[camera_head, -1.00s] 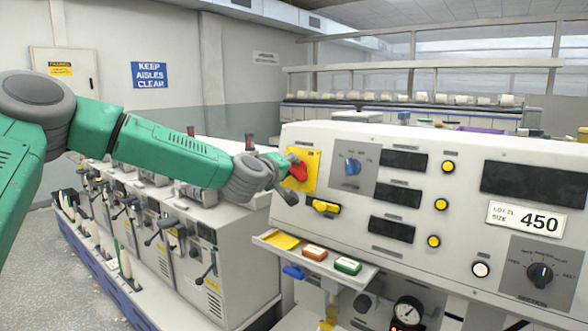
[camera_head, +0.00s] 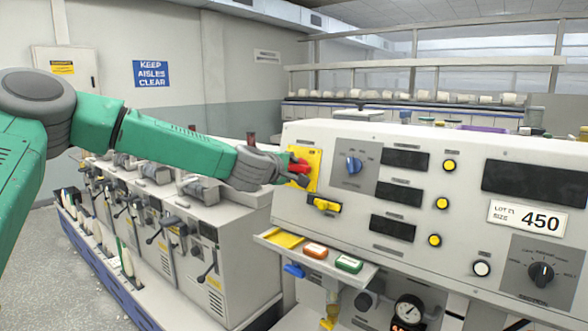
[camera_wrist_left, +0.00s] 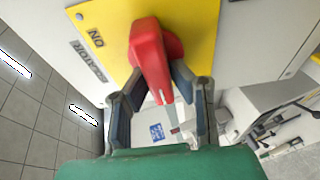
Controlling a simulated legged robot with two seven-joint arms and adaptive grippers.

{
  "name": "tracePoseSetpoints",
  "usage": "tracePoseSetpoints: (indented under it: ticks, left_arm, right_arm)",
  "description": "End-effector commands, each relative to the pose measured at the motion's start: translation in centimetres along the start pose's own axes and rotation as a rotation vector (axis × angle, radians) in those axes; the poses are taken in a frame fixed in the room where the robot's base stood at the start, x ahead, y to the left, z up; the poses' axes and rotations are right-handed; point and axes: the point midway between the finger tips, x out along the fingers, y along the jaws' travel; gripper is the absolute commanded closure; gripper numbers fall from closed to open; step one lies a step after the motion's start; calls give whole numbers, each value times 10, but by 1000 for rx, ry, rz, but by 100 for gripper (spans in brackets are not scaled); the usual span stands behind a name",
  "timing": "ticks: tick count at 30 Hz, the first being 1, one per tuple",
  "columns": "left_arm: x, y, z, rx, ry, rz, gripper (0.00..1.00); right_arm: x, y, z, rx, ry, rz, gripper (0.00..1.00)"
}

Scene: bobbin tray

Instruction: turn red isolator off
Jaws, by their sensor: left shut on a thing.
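The red isolator (camera_head: 300,163) is a red rotary handle on a yellow plate (camera_head: 316,162) at the left end of the machine's front panel. My right gripper is not in view.
A blue knob (camera_head: 352,165) and a yellow switch (camera_head: 325,205) sit close to the isolator. Below is a small shelf (camera_head: 330,277) with coloured blocks. A panel dial (camera_head: 540,274) is at the far right. Grey machines (camera_head: 180,250) stand below my left arm.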

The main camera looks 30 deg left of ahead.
Motion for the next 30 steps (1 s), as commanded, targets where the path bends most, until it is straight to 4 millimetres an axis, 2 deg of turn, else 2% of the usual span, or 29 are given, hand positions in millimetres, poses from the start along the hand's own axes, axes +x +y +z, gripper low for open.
tracePoseSetpoints:
  ticks: [1, 9, 10, 11, 12, 23, 26, 30]
  left_arm:
    - [1, 3, -5, -7, 13, 5, 100]
    - [1, 2, -6, -6, 13, 4, 100]
    - [1, 2, -6, -6, 13, 4, 75]
    - [1, 1, -5, -6, 12, 3, 64]
    - [1, 1, -5, -5, 11, 2, 62]
    - [-2, 0, 0, -1, 4, -1, 62]
    - [-15, 1, 1, 0, 3, 0, 62]
    - [-44, 1, 0, -3, 2, 1, 62]
  right_arm:
    - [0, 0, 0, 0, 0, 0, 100]
    - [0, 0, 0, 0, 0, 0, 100]
    - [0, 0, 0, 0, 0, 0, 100]
    - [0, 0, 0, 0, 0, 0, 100]
    - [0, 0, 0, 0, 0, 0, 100]
    - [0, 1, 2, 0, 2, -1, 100]
    - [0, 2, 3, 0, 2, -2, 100]
    - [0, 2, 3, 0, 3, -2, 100]
